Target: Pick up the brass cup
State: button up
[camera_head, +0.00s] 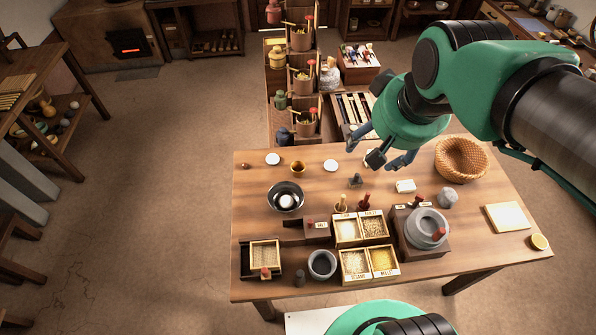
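A small brass-coloured cup (297,167) stands near the far edge of the wooden table (262,226), between two small white discs. Its opening faces up and nothing touches it. My gripper (383,156) is above the far middle part of the table, to the right of the cup and well apart from it. Its dark fingers point down and are spread, with nothing seen between them. A small round orange-yellow item (539,242) is at the table's right corner; I cannot tell what it is.
A dark bowl (285,196) with a white item in it stands just in front of the cup. A wicker basket (461,160), a quern (427,228) and grain boxes crowd the right and front.

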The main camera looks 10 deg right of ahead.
jog(key=w+a+f+g, duration=0.1)
jog(key=w+a+f, duration=0.15)
jog(key=w, duration=0.45)
jog(key=w+a+f+g, duration=0.1)
jog(key=w+f, duration=0.3)
jog(key=w, duration=0.2)
jog(key=w+a+f, duration=0.1)
jog(key=w+f, duration=0.3)
jog(key=w, duration=0.3)
jog(key=w+a+f+g, duration=0.1)
jog(key=w+f, duration=0.3)
jog(key=f, duration=0.4)
jog(key=w+a+f+g, duration=0.1)
jog(key=w+a+f, duration=0.3)
jog(key=f, duration=0.4)
jog(key=w+a+f, duration=0.2)
jog(key=w+f, duration=0.3)
jog(key=f, duration=0.3)
jog(key=shift+a+f+m+g, duration=0.25)
jog(key=shift+f+m+g, duration=0.05)
jog(key=shift+f+g, duration=0.1)
jog(key=shift+f+b, duration=0.8)
jog(key=shift+f, duration=3.55)
